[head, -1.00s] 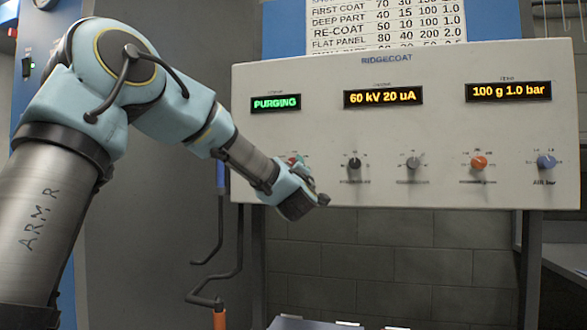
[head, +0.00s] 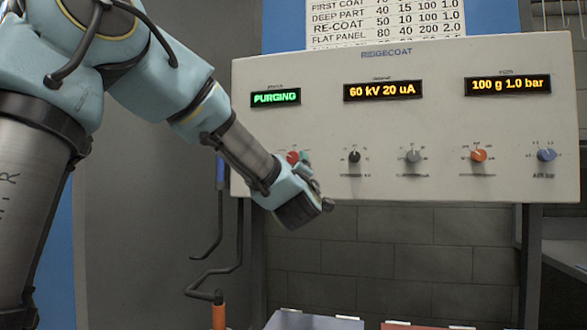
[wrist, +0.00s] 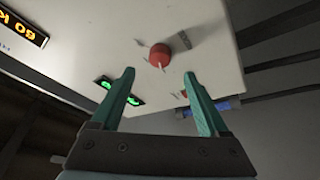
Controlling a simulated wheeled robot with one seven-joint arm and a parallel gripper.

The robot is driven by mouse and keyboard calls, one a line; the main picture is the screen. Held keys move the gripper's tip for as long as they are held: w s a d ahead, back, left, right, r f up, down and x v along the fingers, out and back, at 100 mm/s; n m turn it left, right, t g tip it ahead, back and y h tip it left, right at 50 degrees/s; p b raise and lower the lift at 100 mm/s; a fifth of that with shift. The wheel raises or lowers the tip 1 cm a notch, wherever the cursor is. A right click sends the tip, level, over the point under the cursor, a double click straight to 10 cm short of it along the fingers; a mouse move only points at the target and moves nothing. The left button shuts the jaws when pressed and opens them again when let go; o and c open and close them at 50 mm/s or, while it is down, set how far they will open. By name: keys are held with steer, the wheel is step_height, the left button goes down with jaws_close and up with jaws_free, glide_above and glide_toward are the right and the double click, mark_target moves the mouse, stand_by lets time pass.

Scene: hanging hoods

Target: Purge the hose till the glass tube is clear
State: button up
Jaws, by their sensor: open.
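My gripper (wrist: 159,78) is open and empty, its two teal fingers apart below the panel's red knob (wrist: 160,55) in the wrist view. In the head view my gripper (head: 322,205) hangs at the panel's lower left, just below the red knob (head: 292,157). The control panel (head: 400,130) reads PURGING in green on its left display (head: 276,98).
The panel's other knobs are black (head: 354,157), grey (head: 413,157), orange (head: 478,156) and blue (head: 546,155). A settings chart (head: 385,20) hangs above. A grey tray (head: 300,321) and a red one (head: 400,326) show at the bottom edge.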

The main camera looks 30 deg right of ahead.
steer(key=v, duration=0.3)
steer(key=shift+s+a+f, duration=0.1)
steer(key=shift+s+a, duration=0.1)
steer(key=shift+s, duration=0.1)
steer(key=w+a+f+m+g+y+p, duration=0.25)
steer(key=a+f+g+p, duration=0.2)
steer(key=a+f, duration=0.5)
steer(key=w+a+f+m+g+y+p, duration=0.25)
steer(key=a+f+m+g, duration=0.2)
steer(key=a+f, duration=0.5)
steer(key=s+a+f+g+y+p, duration=0.2)
steer(key=s+a+f+g, duration=0.1)
steer(key=s+a, duration=0.4)
steer(key=s+a+f+g+y+p, duration=0.2)
steer(key=s+a+g, duration=0.3)
steer(key=a, duration=0.9)
steer(key=s+f, duration=0.1)
steer(key=s, duration=0.2)
steer(key=shift+a+f+n+y, duration=0.15)
steer(key=shift+a+n+y, duration=0.1)
steer(key=shift+n+y, duration=0.05)
